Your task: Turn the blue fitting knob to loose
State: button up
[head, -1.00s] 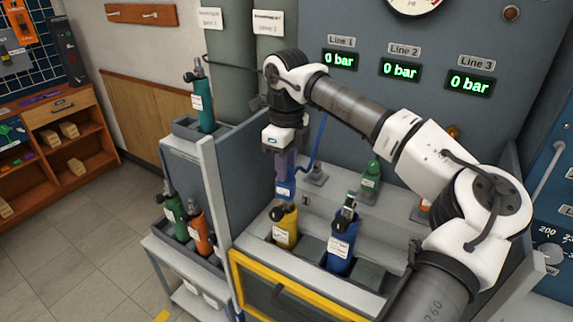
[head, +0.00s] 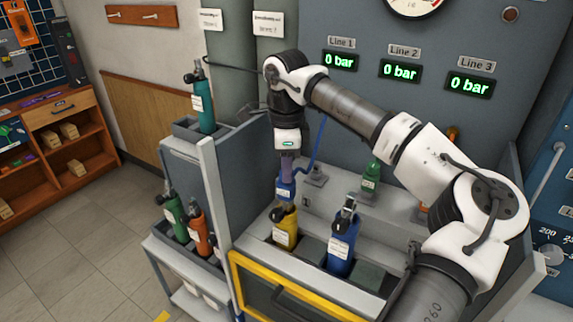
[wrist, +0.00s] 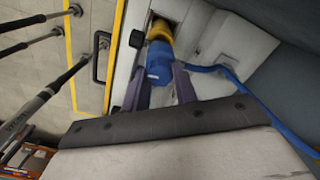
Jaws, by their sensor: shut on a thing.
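The blue fitting knob (head: 285,188) sits on top of the yellow cylinder (head: 284,226), with a blue hose running up from it. In the wrist view the blue knob (wrist: 159,62) lies between the two fingers, in line with the yellow cylinder top (wrist: 160,29). My gripper (head: 287,170) points down over the knob and is shut on it; it also shows in the wrist view (wrist: 160,82). The knob's turn marking is too small to read.
A blue cylinder (head: 342,241) stands right of the yellow one in the same bench. Displays for Line 1 (head: 341,62), Line 2 and Line 3 read 0 bar. A yellow-framed panel (head: 300,299) is at the front.

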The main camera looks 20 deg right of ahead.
dwell(0.3)
jog(key=o, duration=1)
jog(key=shift+r, duration=0.1)
notch_tip(320, 180, up, 14)
jog(key=shift+f+b, duration=0.15)
jog(key=shift+b, duration=0.55)
jog(key=shift+f, duration=0.1)
